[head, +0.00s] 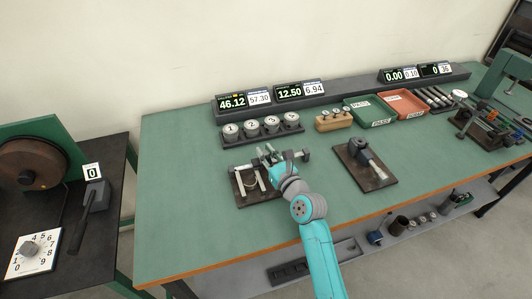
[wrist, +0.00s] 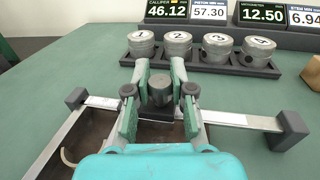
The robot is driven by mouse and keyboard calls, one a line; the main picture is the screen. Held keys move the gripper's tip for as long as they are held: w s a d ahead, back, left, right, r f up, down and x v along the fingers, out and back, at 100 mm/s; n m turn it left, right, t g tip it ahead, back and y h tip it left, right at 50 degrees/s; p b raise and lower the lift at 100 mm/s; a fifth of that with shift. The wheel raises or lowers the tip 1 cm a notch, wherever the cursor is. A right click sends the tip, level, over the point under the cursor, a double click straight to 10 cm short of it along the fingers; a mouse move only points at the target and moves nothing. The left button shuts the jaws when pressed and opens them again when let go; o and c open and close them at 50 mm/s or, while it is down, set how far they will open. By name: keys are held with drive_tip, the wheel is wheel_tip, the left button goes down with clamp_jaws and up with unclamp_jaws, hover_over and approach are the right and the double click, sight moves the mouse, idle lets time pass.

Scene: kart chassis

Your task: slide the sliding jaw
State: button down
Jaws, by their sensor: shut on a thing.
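A caliper with a silver beam (wrist: 235,119) lies across a dark board (head: 243,198) on the green bench. Its sliding jaw carries a grey round knob (wrist: 161,90), which stands between the fingers of my gripper (wrist: 160,98). My gripper is shut on this knob; it also shows over the caliper in the head view (head: 271,155). Dark end blocks stand at the beam's left end (wrist: 76,98) and right end (wrist: 288,131). The fingers and my gripper's body hide much of the jaw. The caliper display (head: 231,103) reads 46.12, with 57.30 beside it.
Several numbered round pistons (wrist: 178,42) stand in a dark rack just behind the caliper. A micrometer on a dark board (head: 366,165) lies to the right. Green (head: 370,121) and red (head: 420,112) trays sit farther back. The bench's front left is clear.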

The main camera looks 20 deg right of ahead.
drive_tip(key=shift+d, duration=2.2)
drive_tip(key=c, duration=1)
unclamp_jaws()
drive_tip(key=s, duration=0.4)
drive_tip(key=s+d, duration=0.1)
drive_tip(key=s, duration=0.3)
drive_tip(key=s+d, duration=0.1)
drive_tip(key=s, duration=0.2)
drive_tip(key=shift+s+d, duration=0.15)
drive_tip(key=shift+s, duration=0.25)
